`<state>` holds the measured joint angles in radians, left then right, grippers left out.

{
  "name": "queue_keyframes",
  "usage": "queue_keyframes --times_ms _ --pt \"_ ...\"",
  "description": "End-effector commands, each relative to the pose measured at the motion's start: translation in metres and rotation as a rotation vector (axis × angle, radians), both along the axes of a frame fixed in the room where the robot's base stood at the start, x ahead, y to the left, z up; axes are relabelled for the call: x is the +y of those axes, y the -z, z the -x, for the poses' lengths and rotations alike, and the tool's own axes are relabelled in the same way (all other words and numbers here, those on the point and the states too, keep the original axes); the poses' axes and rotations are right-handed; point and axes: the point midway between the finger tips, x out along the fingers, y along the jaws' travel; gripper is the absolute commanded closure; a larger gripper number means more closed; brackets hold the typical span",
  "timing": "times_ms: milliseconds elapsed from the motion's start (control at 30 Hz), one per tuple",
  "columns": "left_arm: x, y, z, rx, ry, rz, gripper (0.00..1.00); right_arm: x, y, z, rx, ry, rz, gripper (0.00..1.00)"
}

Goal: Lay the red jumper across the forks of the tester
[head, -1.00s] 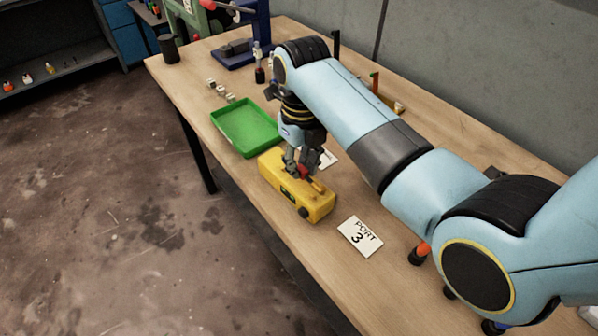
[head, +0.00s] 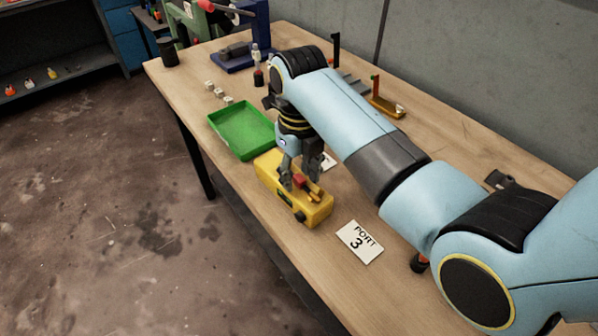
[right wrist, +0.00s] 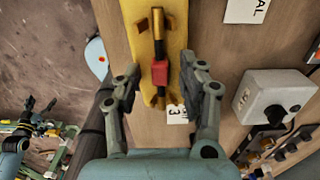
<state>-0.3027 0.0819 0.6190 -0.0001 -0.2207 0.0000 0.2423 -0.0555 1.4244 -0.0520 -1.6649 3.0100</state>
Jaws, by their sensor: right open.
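The tester is a yellow box (head: 288,192) on the bench, also seen in the right wrist view (right wrist: 174,42). The red jumper (head: 299,181) is a bar with a red middle and gold and dark parts.
A green tray (head: 242,132) stands beyond the tester. A "PORT 3" card (head: 359,241) lies on the near side. A grey box with a black knob (right wrist: 272,97) shows in the wrist view.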

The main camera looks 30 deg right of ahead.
Motion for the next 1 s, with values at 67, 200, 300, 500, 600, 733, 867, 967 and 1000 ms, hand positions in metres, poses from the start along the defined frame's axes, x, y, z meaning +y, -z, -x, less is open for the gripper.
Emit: queue_keyframes --times_ms 67,200,300,500,600,733,867,967,1000 --pt "-0.001 -0.001 0.001 0.001 -0.001 0.002 0.11 0.0 -0.002 0.0 0.0 0.0 0.0 0.59" --pt "-0.003 -0.005 0.0 0.001 -0.002 0.004 0.11 0.0 -0.015 -0.001 -0.005 0.0 0.0 0.59" --pt "-0.004 -0.004 0.0 -0.001 -0.002 0.004 0.11 0.0 -0.035 -0.001 -0.006 0.0 0.0 0.59" --pt "-0.003 -0.003 -0.002 -0.003 -0.001 0.004 0.11 0.0 -0.082 -0.001 -0.005 0.001 0.0 0.59" --pt "-0.003 -0.004 -0.003 -0.004 -0.001 0.004 0.11 0.0 -0.101 -0.001 -0.003 0.001 0.0 0.59" --pt "-0.003 -0.009 -0.004 -0.005 -0.001 0.004 0.11 0.0 -0.119 0.0 -0.001 0.0 0.0 0.59" --pt "-0.003 -0.01 -0.004 -0.006 -0.001 0.003 0.11 0.0 -0.125 0.0 0.0 0.0 0.0 0.59" --pt "-0.002 -0.01 -0.004 -0.006 0.0 0.003 0.11 0.0 -0.125 0.0 0.0 0.0 0.0 0.59" --pt "-0.002 -0.01 -0.004 -0.006 0.0 0.002 0.11 0.0 -0.125 0.0 0.0 0.0 0.0 0.59"
